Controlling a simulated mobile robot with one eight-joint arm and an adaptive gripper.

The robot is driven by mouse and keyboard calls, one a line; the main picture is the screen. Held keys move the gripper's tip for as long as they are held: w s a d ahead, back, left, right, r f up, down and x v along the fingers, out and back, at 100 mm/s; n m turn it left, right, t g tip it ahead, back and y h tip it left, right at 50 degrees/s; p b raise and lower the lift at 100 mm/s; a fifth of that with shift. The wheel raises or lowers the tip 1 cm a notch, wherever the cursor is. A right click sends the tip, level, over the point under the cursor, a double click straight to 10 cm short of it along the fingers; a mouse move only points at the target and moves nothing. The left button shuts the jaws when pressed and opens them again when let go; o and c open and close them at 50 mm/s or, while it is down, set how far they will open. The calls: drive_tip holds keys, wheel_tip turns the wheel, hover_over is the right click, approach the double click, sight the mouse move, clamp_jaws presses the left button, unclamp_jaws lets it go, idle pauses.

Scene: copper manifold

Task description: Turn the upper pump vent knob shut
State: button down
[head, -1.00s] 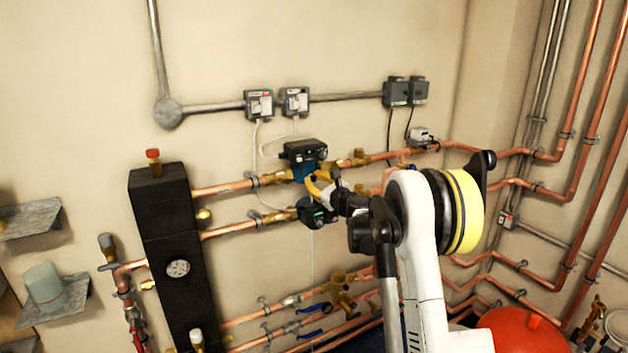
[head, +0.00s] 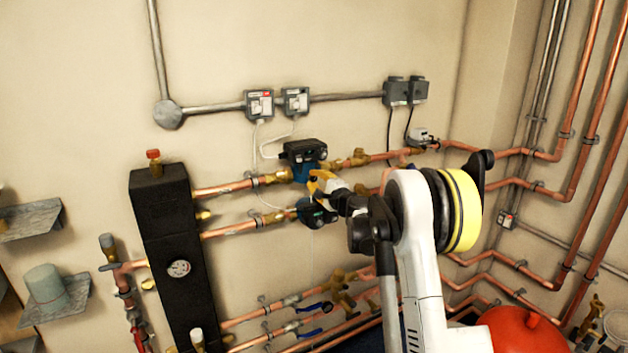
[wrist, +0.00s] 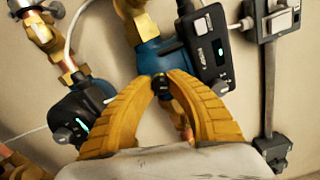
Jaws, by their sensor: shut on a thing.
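The upper pump (head: 302,153) has a blue body and a black control box, and sits on the upper copper pipe. Its control box (wrist: 212,50) shows in the wrist view with a lit green mark. My gripper (head: 315,182) is at the lower front of this pump. In the wrist view the yellow fingers of my gripper (wrist: 161,88) close in on a small black vent knob (wrist: 160,79) at the blue body (wrist: 152,55). The fingertips are shut on its two sides. In the head view the knob is hidden by the gripper.
The lower pump (head: 313,214) is just below my gripper; it shows at left in the wrist view (wrist: 82,108). Copper pipes (head: 228,188) run beside both pumps. Grey switch boxes (head: 260,103) and thin white cables are above. A black manifold block (head: 165,225) stands left.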

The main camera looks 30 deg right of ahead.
drive_tip(key=n, duration=0.4)
drive_tip(key=shift+n, duration=0.4)
idle(0.4)
drive_tip(key=c, duration=1.3)
unclamp_jaws()
drive_tip(key=shift+o, duration=0.2)
drive_tip(key=shift+s, duration=0.1)
drive_tip(key=s, duration=1.2)
drive_tip(key=shift+d, duration=0.2)
drive_tip(key=shift+w, duration=0.1)
